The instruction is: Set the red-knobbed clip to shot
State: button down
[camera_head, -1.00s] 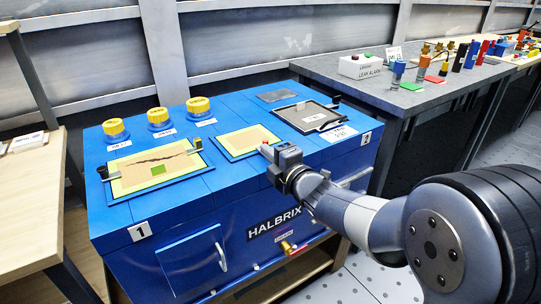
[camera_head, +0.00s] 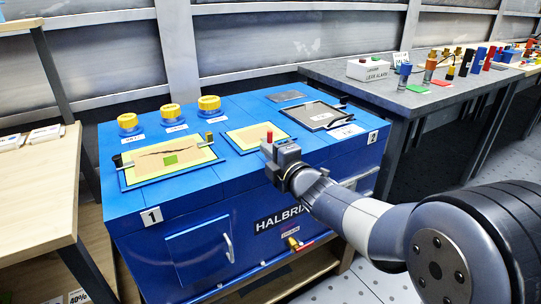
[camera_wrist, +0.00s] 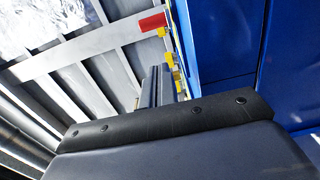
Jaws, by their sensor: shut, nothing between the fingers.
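A small red knob (camera_head: 269,137), which looks like the red-knobbed clip, shows at the front right of the middle panel (camera_head: 253,138) on the blue cabinet. The clip's body and setting are hidden by my gripper or too small to tell. My gripper (camera_head: 273,147) is at the cabinet's front top edge, just right of and below the knob in the picture. Its fingertips are hard to make out there, and contact cannot be told. In the wrist view my fingers (camera_wrist: 160,85) are shut and empty, and a red block (camera_wrist: 152,22), probably the knob, lies beyond their tips.
The left panel (camera_head: 130,182) has a crack, a green patch, a black knob and a yellow knob. A dark-framed panel (camera_head: 316,115) is at the right. Yellow caps (camera_head: 171,111) line the back left. A grey bench (camera_head: 340,72) with an alarm box stands right, a wooden table (camera_head: 45,180) left.

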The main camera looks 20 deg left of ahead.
jog(key=p+v, duration=0.1)
jog(key=v, duration=0.8)
jog(key=shift+d, duration=0.35)
